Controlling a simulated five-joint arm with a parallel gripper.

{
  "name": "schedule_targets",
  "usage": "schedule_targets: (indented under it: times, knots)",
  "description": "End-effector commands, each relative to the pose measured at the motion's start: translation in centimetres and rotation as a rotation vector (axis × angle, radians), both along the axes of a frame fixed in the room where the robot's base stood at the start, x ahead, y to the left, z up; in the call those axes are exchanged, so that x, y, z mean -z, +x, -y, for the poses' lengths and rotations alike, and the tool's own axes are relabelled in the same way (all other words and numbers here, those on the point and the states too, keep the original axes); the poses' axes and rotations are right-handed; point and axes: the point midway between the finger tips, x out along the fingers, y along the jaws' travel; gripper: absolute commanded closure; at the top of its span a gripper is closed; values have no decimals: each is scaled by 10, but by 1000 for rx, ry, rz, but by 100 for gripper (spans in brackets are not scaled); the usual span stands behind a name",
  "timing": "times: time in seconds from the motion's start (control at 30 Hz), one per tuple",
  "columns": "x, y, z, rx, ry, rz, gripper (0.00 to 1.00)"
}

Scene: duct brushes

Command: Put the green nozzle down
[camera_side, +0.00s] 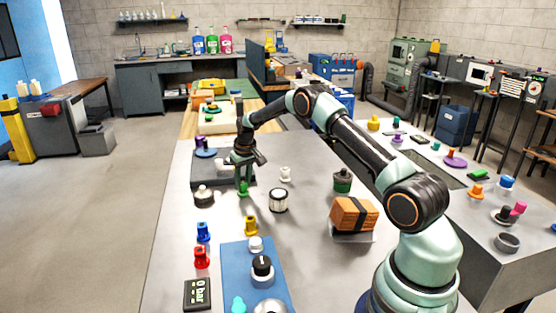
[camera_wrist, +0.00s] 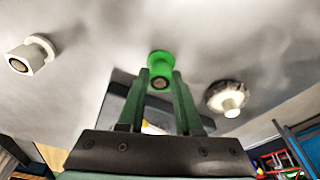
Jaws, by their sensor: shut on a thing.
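The green nozzle (camera_side: 243,189) is between the fingertips of my gripper (camera_side: 244,176), low over the grey table at the front right edge of a dark plate (camera_side: 213,177). I cannot tell whether its underside touches the surface. In the wrist view the green nozzle (camera_wrist: 159,61) shows at the tips of my gripper's two green fingers (camera_wrist: 160,78), which are shut on it.
A white-and-black cylinder (camera_side: 278,201), a white nozzle (camera_side: 285,174) and a pale round-topped piece (camera_side: 203,196) stand nearby. A yellow nozzle (camera_side: 250,225) and a blue nozzle (camera_side: 203,232) are nearer the front. An orange block (camera_side: 354,214) stands right.

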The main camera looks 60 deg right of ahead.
Motion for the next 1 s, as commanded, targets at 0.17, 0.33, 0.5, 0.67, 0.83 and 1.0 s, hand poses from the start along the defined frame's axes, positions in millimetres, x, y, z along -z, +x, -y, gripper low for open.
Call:
schedule_targets:
  times: [0.17, 0.33, 0.5, 0.67, 0.83, 1.0]
  knots:
    - [2, 0, 0, 0, 0, 0, 36]
    - [2, 0, 0, 0, 0, 0, 36]
    - [0, 0, 0, 0, 0, 0, 36]
    - [-14, -2, -1, 0, -1, 2, 36]
    - [-46, -8, -3, 0, -1, 4, 36]
    - [-80, -14, -6, 0, -1, 4, 36]
